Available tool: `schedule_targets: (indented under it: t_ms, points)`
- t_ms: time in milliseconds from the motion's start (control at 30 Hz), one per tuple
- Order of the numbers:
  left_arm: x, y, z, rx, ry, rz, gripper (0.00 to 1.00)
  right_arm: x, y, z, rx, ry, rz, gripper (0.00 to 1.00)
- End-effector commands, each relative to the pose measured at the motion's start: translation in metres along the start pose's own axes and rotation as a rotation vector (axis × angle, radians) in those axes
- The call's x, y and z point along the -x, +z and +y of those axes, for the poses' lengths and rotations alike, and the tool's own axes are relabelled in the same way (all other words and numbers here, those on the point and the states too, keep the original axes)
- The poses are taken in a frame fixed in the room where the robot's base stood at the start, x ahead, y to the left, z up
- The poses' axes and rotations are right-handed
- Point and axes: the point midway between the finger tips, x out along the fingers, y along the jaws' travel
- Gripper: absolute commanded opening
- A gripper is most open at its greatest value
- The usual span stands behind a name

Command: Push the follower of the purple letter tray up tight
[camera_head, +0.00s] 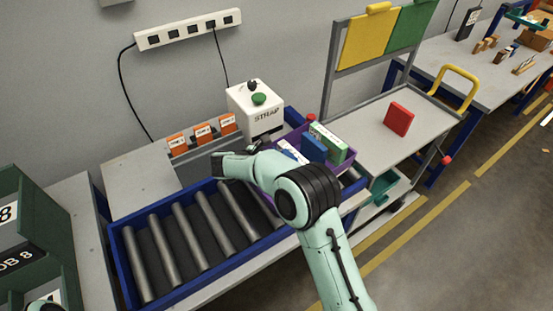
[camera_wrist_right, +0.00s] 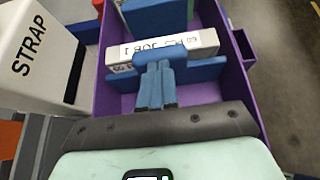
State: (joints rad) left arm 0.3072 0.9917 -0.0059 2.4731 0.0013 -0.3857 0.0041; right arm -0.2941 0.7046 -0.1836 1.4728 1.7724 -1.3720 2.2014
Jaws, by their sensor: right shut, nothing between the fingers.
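The purple letter tray (camera_head: 346,166) sits on the far end of the roller conveyor, and its walls also show in the wrist view (camera_wrist_right: 240,82). Its follower looks to be the low blue plate (camera_wrist_right: 206,73) across the tray, close against a white box with a JOB label (camera_wrist_right: 203,44). My right gripper (camera_wrist_right: 157,62) is shut and empty. Its blue fingers overlap the middle of the follower in the wrist view; I cannot tell whether they touch it. In the head view my right arm hides the fingers and part of the tray. My left gripper is not in view.
Beyond the white box stand a blue block (camera_head: 314,148) and a green-and-white box (camera_head: 329,141). A white STRAP machine (camera_head: 255,108) stands close beside the tray. Bare rollers (camera_head: 186,235) lie left of it. A trolley with a red block (camera_head: 398,119) stands to the right.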

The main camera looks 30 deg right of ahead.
Motion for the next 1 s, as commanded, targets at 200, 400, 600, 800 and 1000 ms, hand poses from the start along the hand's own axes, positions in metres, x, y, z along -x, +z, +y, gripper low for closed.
schedule_targets:
  t_ms: [200, 400, 600, 800, 1000]
  points:
    - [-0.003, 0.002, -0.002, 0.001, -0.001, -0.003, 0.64, -0.011, 0.005, -0.001, -0.001, -0.004, 0.0, 0.0]
    - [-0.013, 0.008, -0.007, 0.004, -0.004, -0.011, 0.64, -0.054, 0.028, -0.002, -0.004, -0.008, -0.001, 0.0]
    - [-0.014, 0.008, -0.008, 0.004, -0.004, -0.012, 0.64, -0.082, 0.046, -0.002, -0.002, -0.006, -0.002, 0.0]
    - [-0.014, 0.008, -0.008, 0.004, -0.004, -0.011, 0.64, -0.085, 0.049, -0.001, 0.001, -0.004, -0.002, 0.0]
    - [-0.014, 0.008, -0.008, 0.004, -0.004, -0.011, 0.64, -0.085, 0.049, -0.001, 0.001, -0.004, -0.001, 0.0]
